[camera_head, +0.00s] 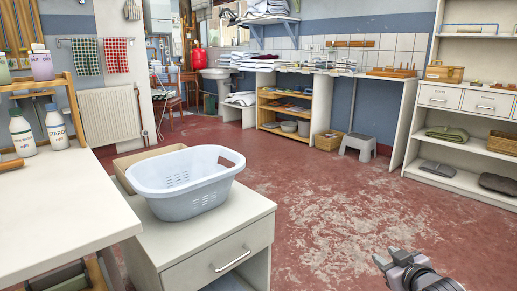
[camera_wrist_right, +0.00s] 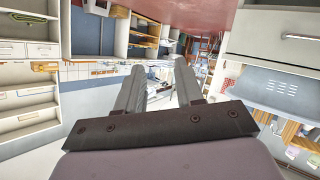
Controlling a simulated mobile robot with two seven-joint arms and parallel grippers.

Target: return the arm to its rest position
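My right gripper (camera_head: 388,258) shows at the lower right of the head view, over the red floor and apart from everything. In the right wrist view (camera_wrist_right: 157,76) its two grey fingers stand apart with nothing held between them, so it is open and empty. My right arm is mostly out of the head view. My left gripper and left arm do not show in either view.
A pale blue laundry basket (camera_head: 187,183) stands on a white drawer cabinet (camera_head: 220,232). A white table (camera_head: 55,215) is at the left. Shelves (camera_head: 470,150) stand at the right. A grey step stool (camera_head: 358,145) is at the back. The middle floor (camera_head: 320,210) is clear.

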